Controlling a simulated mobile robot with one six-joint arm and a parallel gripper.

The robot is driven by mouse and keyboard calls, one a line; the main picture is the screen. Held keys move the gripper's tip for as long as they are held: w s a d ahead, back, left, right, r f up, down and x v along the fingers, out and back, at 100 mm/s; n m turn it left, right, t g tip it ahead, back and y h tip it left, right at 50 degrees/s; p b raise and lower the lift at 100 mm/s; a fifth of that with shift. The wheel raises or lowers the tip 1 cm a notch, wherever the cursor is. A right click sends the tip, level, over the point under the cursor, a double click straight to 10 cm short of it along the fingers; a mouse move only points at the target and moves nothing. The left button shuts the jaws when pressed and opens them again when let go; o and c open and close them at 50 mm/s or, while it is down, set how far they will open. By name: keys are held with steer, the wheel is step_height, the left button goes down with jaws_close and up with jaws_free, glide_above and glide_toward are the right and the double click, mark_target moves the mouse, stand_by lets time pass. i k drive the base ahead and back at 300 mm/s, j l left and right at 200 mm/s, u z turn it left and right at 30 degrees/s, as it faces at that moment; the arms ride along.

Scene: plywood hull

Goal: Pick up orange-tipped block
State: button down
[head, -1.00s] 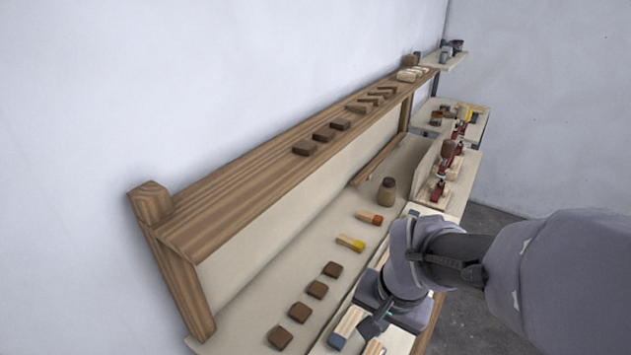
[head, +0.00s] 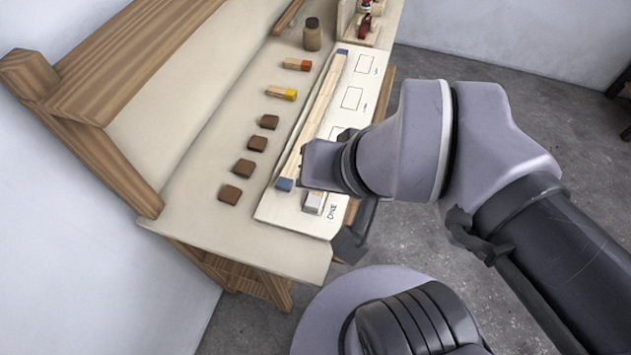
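A short wooden block with an orange-red tip (head: 297,64) lies on the bench top, towards the back, below the jar in the picture. A similar block with a yellow tip (head: 281,92) lies just nearer. My gripper (head: 350,243) is at the front edge of the bench, to the right of and nearer than both blocks, well apart from them. Its fingers are mostly hidden by my wrist, so I cannot tell whether it is open.
A long blue-ended wooden strip (head: 318,112) and a pale-ended block (head: 314,202) lie on a white marked board (head: 275,207). Several dark brown blocks (head: 257,143) line the bench's left side. A brown jar (head: 312,35) stands behind. A raised wooden shelf (head: 130,55) runs along the wall.

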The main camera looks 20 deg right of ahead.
mark_target(297, 64)
steer(key=l+u, duration=0.35)
steer(key=l, duration=0.2)
steer(key=l+u, duration=0.3)
steer(key=l, duration=0.25)
steer(key=l+u, duration=0.35)
steer(key=l, duration=0.2)
steer(key=k+l+u, duration=0.2)
steer(key=l+u, duration=0.15)
steer(key=l, duration=0.15)
steer(key=i+l+u, duration=0.2)
steer(key=l+u, duration=0.15)
steer(key=i+l+u, duration=0.2)
steer(key=l+u, duration=0.15)
steer(key=l, duration=0.15)
steer(key=i+l+u, duration=0.1)
steer(key=l+u, duration=0.6)
steer(key=l, duration=0.25)
